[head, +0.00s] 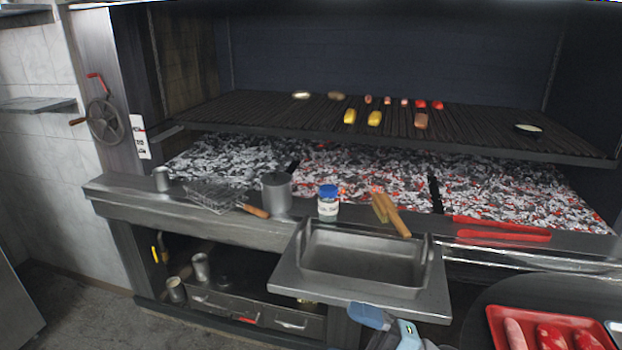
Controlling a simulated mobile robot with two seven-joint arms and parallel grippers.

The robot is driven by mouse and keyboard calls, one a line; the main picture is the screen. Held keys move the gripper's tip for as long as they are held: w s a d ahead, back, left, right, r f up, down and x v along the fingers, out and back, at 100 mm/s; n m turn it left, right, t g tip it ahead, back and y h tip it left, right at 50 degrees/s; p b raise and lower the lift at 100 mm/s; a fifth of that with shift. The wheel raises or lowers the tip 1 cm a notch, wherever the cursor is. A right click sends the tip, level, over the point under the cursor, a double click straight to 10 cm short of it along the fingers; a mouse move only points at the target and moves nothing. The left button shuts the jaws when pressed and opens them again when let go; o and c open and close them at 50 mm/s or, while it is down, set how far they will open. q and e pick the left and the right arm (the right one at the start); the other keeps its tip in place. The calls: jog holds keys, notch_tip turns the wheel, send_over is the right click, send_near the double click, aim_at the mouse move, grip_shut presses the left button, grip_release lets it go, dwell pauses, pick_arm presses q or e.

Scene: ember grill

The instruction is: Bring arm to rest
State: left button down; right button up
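My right gripper (388,326) shows only in part at the bottom edge of the head view, right of the middle. Blue and pale grey parts of it are in sight, in front of and below the steel sink-like tray (285,277). Its fingers are cut off or seen at a steep angle, so I cannot tell whether it is open or shut. I see nothing held in it. My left gripper is out of view.
The grill grate (270,110) bears sausages, corn and other food above glowing coals (370,170). The ledge (140,200) holds a metal mug (276,194), a blue-lidded jar (328,206) and red tongs (500,232). A red tray (496,327) sits on a dark round table (490,293).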

jog(key=d+f+m+t+h, duration=0.5)
jog(key=f+m+t+h, duration=0.15)
jog(key=m, duration=0.45)
jog(key=d+f+m+t+h, duration=0.4)
jog(key=f+m+t+h, duration=0.3)
jog(key=m, duration=0.4)
jog(key=s+d+f+m+g+h, duration=0.2)
jog(key=s+f+m+g, duration=0.1)
jog(key=s+f, duration=0.35)
jog(key=s+d+f+m+g+h, duration=0.2)
jog(key=s+f+g, duration=0.25)
jog(key=f, duration=0.25)
pick_arm(q)
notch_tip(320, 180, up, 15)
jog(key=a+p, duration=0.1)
jog(key=p, duration=1.7)
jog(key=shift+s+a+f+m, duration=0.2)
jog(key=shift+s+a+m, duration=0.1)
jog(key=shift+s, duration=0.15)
pick_arm(e)
notch_tip(320, 180, up, 14)
jog(key=s, duration=0.1)
jog(key=shift+s+d+t, duration=0.3)
jog(key=shift+d, duration=0.05)
jog(key=shift+h, duration=0.25)
